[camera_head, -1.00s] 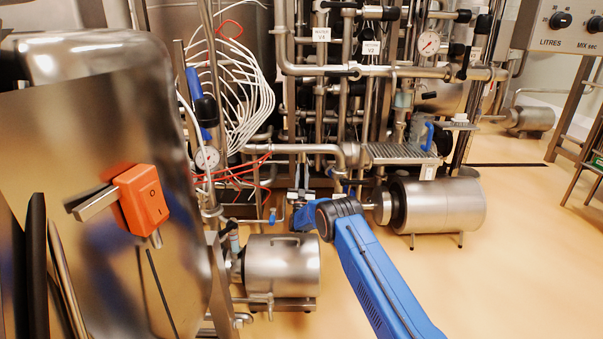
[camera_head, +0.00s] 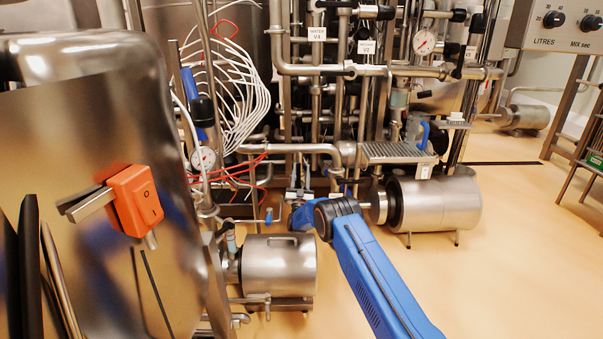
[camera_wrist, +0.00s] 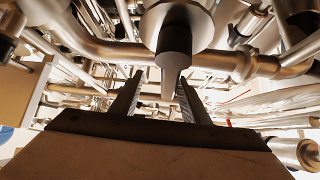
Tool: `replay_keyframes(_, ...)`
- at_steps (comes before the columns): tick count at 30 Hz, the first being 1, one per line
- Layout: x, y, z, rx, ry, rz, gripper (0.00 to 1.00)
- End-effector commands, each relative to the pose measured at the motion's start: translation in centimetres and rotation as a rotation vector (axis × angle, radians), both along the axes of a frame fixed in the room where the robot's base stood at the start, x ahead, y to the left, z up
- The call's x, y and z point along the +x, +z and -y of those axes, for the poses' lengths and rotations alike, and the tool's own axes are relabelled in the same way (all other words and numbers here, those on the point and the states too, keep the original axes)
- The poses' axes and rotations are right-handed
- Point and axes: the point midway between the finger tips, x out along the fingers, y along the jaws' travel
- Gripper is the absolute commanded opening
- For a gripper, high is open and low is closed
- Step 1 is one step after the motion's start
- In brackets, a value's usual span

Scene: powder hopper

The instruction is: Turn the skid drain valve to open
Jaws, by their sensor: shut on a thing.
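In the wrist view a grey tapered lever (camera_wrist: 174,65), which I take for the drain valve's handle, hangs from a round metal body (camera_wrist: 177,28). My gripper (camera_wrist: 158,90) has its two dark fingers on either side of the lever's lower end and is shut on it. In the head view my gripper (camera_head: 300,190) is small, low in front of the skid pipework, beyond my blue arm. The valve and its handle cannot be made out there.
A steel motor (camera_head: 280,268) stands left of my arm and a larger one (camera_head: 437,204) stands right of it. An orange switch box (camera_head: 135,200) is on the steel panel at left. Pipes (camera_head: 300,148) crowd around the gripper. The floor (camera_head: 520,250) at right is clear.

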Motion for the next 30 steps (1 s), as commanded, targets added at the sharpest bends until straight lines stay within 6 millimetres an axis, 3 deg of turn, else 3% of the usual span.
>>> replay_keyframes(8,0.0,0.8,0.2,0.002,-0.003,0.004,0.36)
replay_keyframes(21,0.0,7.7,0.1,0.001,-0.002,0.003,0.36)
replay_keyframes(30,0.0,9.9,0.1,0.0,0.0,0.0,0.36)
